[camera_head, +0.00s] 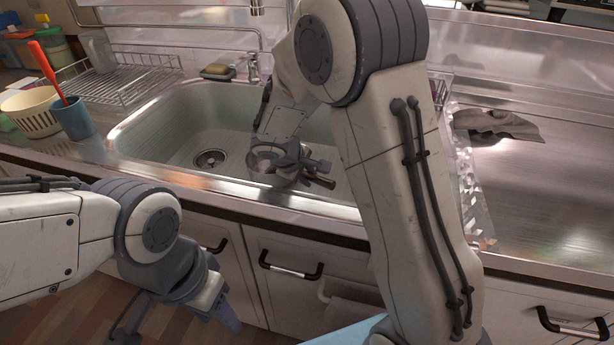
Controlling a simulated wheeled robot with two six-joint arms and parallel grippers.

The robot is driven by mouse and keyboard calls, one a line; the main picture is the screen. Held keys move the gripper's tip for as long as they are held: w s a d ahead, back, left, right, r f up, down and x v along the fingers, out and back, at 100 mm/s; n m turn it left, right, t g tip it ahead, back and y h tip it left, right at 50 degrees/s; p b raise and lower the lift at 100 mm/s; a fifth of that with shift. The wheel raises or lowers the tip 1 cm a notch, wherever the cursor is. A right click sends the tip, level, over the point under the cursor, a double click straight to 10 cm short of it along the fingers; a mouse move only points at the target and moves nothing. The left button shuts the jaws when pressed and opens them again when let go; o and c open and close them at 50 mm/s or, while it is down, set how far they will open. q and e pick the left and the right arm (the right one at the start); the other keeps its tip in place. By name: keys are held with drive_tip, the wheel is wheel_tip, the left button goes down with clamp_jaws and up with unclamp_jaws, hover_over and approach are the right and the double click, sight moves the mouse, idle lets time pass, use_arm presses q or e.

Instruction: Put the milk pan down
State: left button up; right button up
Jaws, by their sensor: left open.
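My right arm reaches down over the sink, and its gripper (312,172) is low at the sink's front edge. A small shiny metal piece (262,160) shows left of that gripper and a short brown, handle-like end (322,181) shows at its fingers. These look like parts of the milk pan, but the gripper and arm hide most of it. I cannot tell whether the fingers are closed on it or whether it rests on anything. My left gripper (176,327) is open and empty, low in front of the cabinets, away from the sink.
The sink (190,135) has a bare basin around its drain. A wire dish rack (115,85), a white basket (30,112) and a blue cup (73,120) with a red utensil stand left. A grey cloth (497,124) lies on the right counter (560,190), which is otherwise largely clear.

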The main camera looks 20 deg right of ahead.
drive_tip(key=o, duration=0.4)
drive_tip(key=shift+r, duration=0.1)
drive_tip(key=p+v, duration=0.3)
drive_tip(key=v, duration=0.9)
drive_tip(key=shift+p, duration=0.3)
